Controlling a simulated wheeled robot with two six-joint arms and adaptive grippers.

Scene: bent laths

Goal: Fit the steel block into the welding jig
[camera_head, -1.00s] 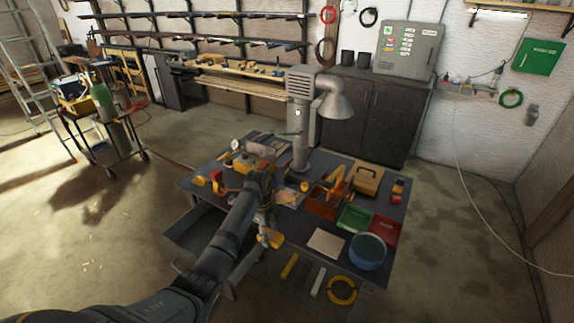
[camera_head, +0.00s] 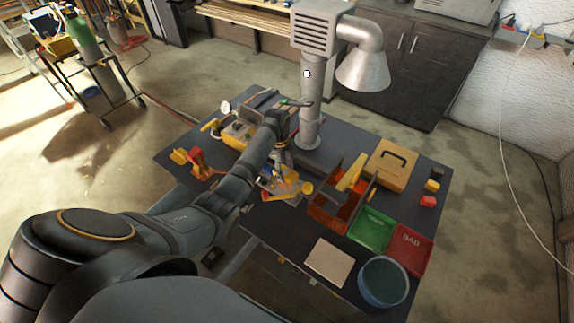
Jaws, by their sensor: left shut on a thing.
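My left gripper (camera_head: 282,168) points down over the middle of the table, just behind and above the welding jig. It is shut on a small piece, seemingly the steel block, which is too small and too covered to make out clearly. The welding jig appears to be the flat plate with yellow and orange parts (camera_head: 291,188) beside the rust-red box. I cannot tell whether the held piece touches it. My left arm crosses the view from the lower left. My right gripper is out of view.
A grey extraction duct (camera_head: 311,105) rises behind the gripper. A rust-red divided box (camera_head: 330,215), green tray (camera_head: 372,230), red tray marked BAD (camera_head: 409,249) and blue round tub (camera_head: 384,283) stand to the right. A red and yellow clamp (camera_head: 199,165) stands left.

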